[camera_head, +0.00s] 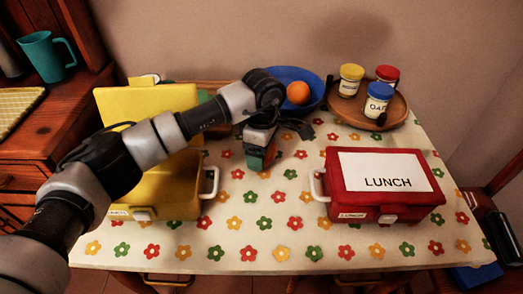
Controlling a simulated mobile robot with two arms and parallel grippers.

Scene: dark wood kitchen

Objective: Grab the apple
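No apple can be made out for certain. A round orange fruit (298,93) sits in a blue bowl (272,76) at the back of the table; its colour looks like an orange. My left arm reaches in from the left over the yellow lunch box. My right gripper is not in view.
An open yellow lunch box (165,190) stands on the left, partly behind my arm. A closed red lunch box (385,185) stands on the right. A wooden tray (345,105) holds several jars at the back right. The flowered tablecloth (265,225) is clear between the boxes.

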